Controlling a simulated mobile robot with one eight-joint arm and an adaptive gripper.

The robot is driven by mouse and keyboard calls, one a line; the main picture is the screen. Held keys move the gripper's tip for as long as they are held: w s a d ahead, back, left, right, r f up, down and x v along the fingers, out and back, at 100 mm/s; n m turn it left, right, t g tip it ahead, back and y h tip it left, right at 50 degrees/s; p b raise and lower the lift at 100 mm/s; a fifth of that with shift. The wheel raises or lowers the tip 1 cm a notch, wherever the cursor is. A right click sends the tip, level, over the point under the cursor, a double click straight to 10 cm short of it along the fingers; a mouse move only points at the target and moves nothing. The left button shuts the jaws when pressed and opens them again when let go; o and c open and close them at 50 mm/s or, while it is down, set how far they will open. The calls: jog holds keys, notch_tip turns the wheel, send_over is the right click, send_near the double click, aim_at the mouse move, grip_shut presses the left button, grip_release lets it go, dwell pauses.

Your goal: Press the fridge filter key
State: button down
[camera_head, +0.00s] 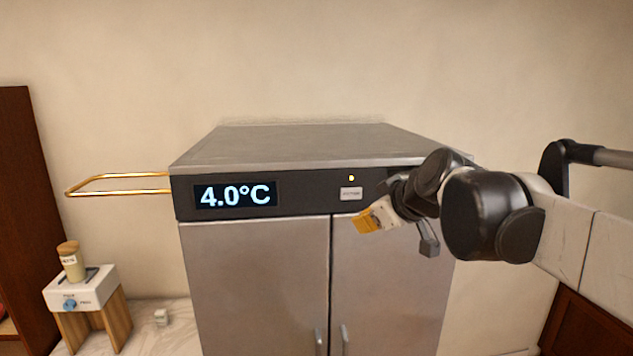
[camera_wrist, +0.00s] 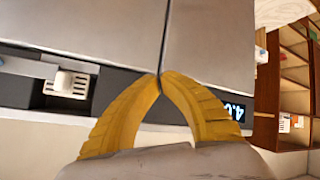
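The fridge (camera_head: 255,275) is a steel two-door cabinet with a dark control panel (camera_head: 310,195) across its top front. A blue-white display (camera_head: 235,195) reads 4.0°C. My gripper (camera_head: 367,221) is just below and right of the key in the head view; contact cannot be told. In the wrist view my gripper's yellow fingers (camera_wrist: 160,78) meet at their tips, with nothing seen between them. The key does not show there.
The wrist view shows a dark recess with a white grille (camera_wrist: 68,84) on the panel. A gold rail (camera_head: 120,191) sticks out left of the fridge. A small stand (camera_head: 82,290) bears a corked jar (camera_head: 71,263) at the lower left. A wooden shelf (camera_wrist: 290,90) stands beyond.

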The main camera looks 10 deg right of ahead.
jog(key=shift+w, duration=0.1)
jog(key=shift+w, duration=0.15)
jog(key=b, duration=0.1)
send_near(344, 205)
jog(key=shift+s+f+x, duration=0.1)
jog(key=shift+f+x, duration=0.05)
jog(key=shift+x, duration=1.15)
jog(key=shift+s+f+x, duration=0.1)
jog(key=shift+f+x, duration=0.05)
jog(key=shift+x, duration=1.15)
jog(key=shift+w, duration=0.1)
jog(key=shift+w, duration=0.35)
jog(key=shift+w, duration=0.3)
jog(key=shift+s, duration=0.8)
